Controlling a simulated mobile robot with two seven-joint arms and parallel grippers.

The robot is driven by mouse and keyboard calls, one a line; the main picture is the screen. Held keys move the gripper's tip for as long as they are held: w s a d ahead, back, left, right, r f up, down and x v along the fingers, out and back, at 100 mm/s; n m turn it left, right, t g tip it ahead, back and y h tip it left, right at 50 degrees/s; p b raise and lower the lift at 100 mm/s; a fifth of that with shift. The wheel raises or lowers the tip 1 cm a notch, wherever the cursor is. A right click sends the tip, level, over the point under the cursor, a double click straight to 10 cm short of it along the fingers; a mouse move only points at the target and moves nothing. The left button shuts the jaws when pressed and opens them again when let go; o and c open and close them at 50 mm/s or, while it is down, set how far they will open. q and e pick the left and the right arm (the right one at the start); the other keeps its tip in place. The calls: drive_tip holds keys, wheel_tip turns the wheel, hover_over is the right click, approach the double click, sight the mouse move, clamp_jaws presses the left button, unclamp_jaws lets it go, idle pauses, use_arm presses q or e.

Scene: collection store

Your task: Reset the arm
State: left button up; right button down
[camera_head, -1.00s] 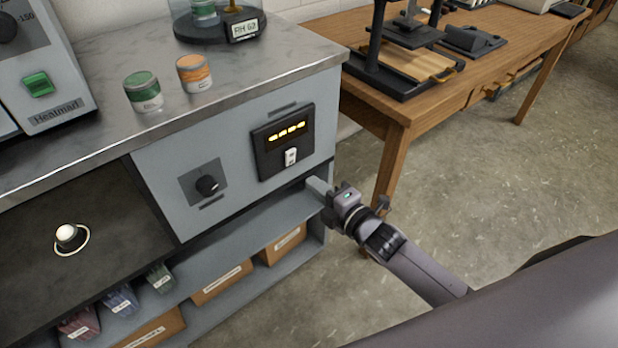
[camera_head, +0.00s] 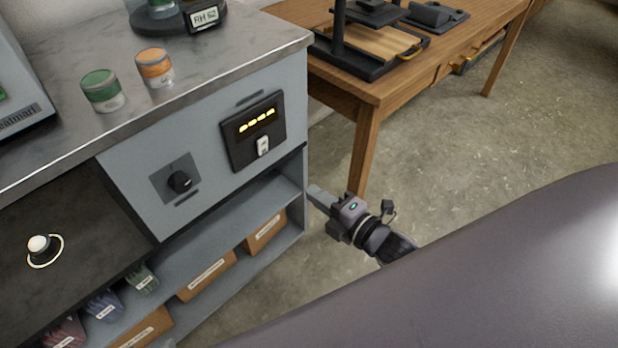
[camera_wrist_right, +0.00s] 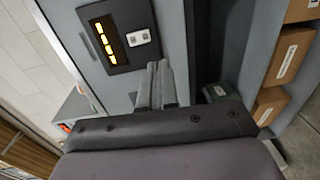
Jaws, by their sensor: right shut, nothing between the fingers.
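My right gripper (camera_head: 318,194) is in the head view, just right of the grey cabinet's (camera_head: 128,196) right edge and below the level of its control panel. Its fingers are together and hold nothing. In the right wrist view the closed fingers (camera_wrist_right: 158,82) point towards the cabinet front, beside the dark panel with yellow lights (camera_wrist_right: 110,38). I cannot tell from this whether they touch the cabinet. My right arm (camera_head: 480,265) crosses the lower right of the head view. My left gripper is not in view.
The dark panel (camera_head: 240,150) with a white switch and a black knob (camera_head: 180,182) are on the cabinet front. Green (camera_head: 102,92) and orange (camera_head: 155,68) tins stand on top. Boxes (camera_head: 206,276) fill the lower shelf. A wooden table (camera_head: 365,150) stands behind; the floor at right is clear.

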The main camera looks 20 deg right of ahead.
drive_tip(key=s+a+f+m+g+h, duration=0.1)
drive_tip(key=s+f+m+g+h, duration=0.15)
drive_tip(key=s+m, duration=0.55)
drive_tip(key=s+a+f+m+g+h, duration=0.1)
drive_tip(key=s+f+m+g, duration=0.4)
drive_tip(key=m, duration=0.6)
wheel_tip(320, 180, up, 12)
drive_tip(key=s+d+t+p, duration=0.1)
drive_tip(key=s+t+p, duration=0.1)
drive_tip(key=p, duration=1.1)
drive_tip(key=shift+d+f+m, duration=0.25)
drive_tip(key=shift+d+m, duration=0.05)
drive_tip(key=shift+d, duration=0.05)
drive_tip(key=shift+s, duration=0.1)
